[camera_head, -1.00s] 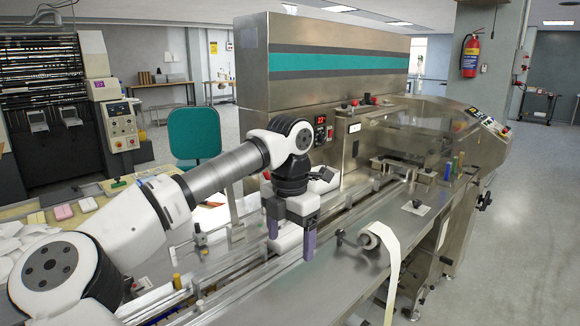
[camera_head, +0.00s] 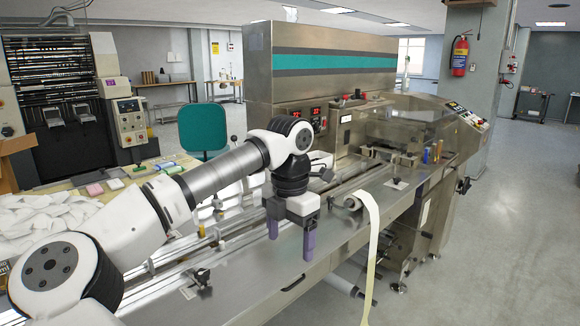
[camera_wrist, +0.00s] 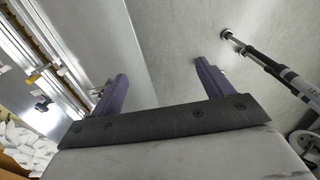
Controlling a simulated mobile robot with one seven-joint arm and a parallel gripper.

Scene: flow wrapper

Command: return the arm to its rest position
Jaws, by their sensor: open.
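My gripper (camera_head: 290,240) is open, with two purple fingers pointing down and apart. It hangs at the front edge of the steel flow wrapper (camera_head: 330,75), to the left of the film roll. In the wrist view both fingers (camera_wrist: 160,85) show with nothing between them. My white and grey arm reaches in from the lower left and is bent at the wrist.
A roll of white film (camera_head: 352,203) sits at the machine's edge with its strip hanging down. White packets (camera_head: 45,215) lie heaped on a table at left. A teal chair (camera_head: 203,128) stands behind my arm. The floor at right (camera_head: 480,260) is clear.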

